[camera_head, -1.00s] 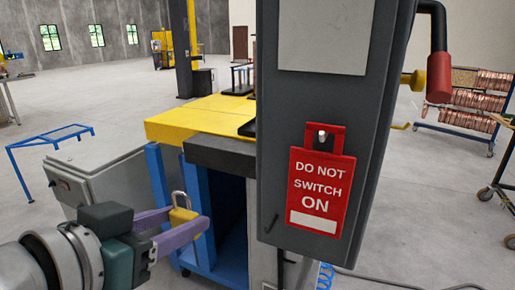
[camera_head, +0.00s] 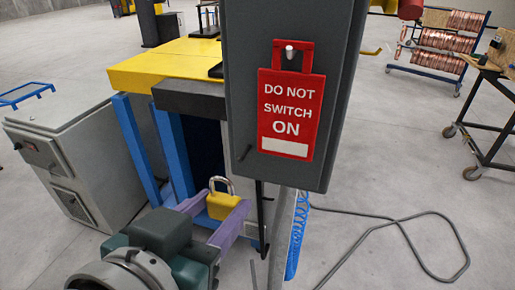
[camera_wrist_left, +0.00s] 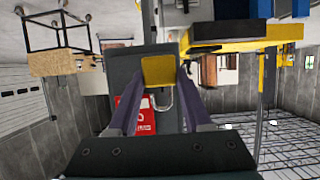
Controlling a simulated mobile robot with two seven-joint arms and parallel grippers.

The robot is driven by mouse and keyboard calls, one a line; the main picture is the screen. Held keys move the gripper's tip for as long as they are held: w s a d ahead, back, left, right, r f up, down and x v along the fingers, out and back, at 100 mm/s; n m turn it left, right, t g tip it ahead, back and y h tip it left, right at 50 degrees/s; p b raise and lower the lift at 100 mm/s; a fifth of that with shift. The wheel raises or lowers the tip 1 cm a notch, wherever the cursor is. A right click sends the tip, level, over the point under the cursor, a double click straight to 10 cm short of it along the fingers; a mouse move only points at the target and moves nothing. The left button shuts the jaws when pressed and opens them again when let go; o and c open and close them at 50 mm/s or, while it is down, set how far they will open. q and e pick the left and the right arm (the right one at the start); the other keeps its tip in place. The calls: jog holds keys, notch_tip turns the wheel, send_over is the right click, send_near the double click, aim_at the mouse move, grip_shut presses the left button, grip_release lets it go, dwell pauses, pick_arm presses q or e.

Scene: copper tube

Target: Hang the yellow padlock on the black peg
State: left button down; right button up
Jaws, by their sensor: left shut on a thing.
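The yellow padlock (camera_head: 222,207) has its silver shackle pointing up in the head view. My left gripper (camera_head: 219,205) is shut on the padlock's body, between its two purple fingers. The left wrist view also shows the padlock (camera_wrist_left: 158,70), with its shackle toward the palm side of the picture. The small black peg (camera_head: 245,152) sticks out low on the left of the dark grey cabinet front. In the head view the padlock is below and slightly left of the peg, apart from it. My right gripper is not in view.
A red "DO NOT SWITCH ON" sign (camera_head: 287,115) hangs on the cabinet (camera_head: 340,60), right of the black peg. A yellow-topped bench (camera_head: 160,65) with blue legs stands behind left. A grey box (camera_head: 60,150) is at left. A cable (camera_head: 400,215) lies on the floor at right.

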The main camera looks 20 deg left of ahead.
pick_arm(q)
jog(key=shift+w+r+b+x, duration=0.1)
jog(key=shift+r+b+x, duration=0.15)
jog(key=shift+x, duration=0.95)
jog(key=shift+w+r+b+x, duration=0.1)
jog(key=shift+r+b+x, duration=0.15)
jog(key=shift+x, duration=0.95)
jog(key=shift+w+r+b+x, duration=0.1)
jog(key=shift+r+b+x, duration=0.15)
jog(key=shift+x, duration=0.95)
jog(key=shift+f, duration=0.1)
jog(key=shift+c, duration=1.3)
grip_release()
jog(key=shift+s, duration=0.15)
